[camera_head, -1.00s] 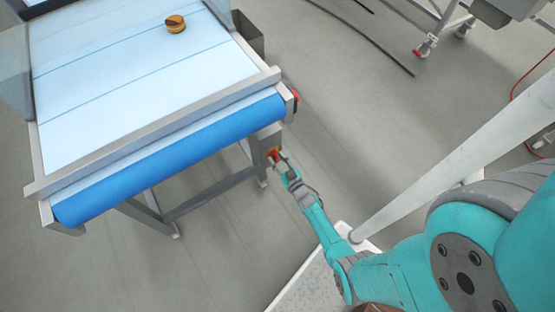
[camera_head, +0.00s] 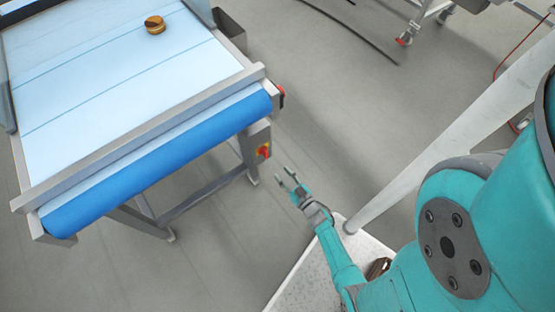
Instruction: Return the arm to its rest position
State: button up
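My gripper (camera_head: 287,177) is at the end of my teal arm (camera_head: 338,254), over the grey floor. Its two fingers show apart with a gap between them, and nothing shows in it. It is to the right of the conveyor's end leg, clear of the conveyor (camera_head: 110,168).
A round golden-brown item (camera_head: 155,25) sits on the conveyor's white belt. A wheeled metal frame (camera_head: 421,20) stands at the top right. The floor between is mostly clear, with a dark cable (camera_head: 352,38).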

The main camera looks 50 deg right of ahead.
jog(key=shift+s+a, duration=0.2)
jog(key=shift+s, duration=0.35)
jog(key=s+a+r+n+y, duration=0.1)
jog(key=s+a+r, duration=1)
jog(key=a+r, duration=0.15)
jog(key=s+a+r+n+g+y, duration=0.1)
jog(key=s+r, duration=0.3)
jog(key=r, duration=0.7)
jog(key=s+a+r+n+g+y, duration=0.1)
jog(key=s+a+r+y, duration=0.2)
jog(key=r, duration=0.9)
jog(key=shift+s+a+r+g, duration=0.3)
jog(key=shift+s+a, duration=0.4)
jog(key=shift+s, duration=0.5)
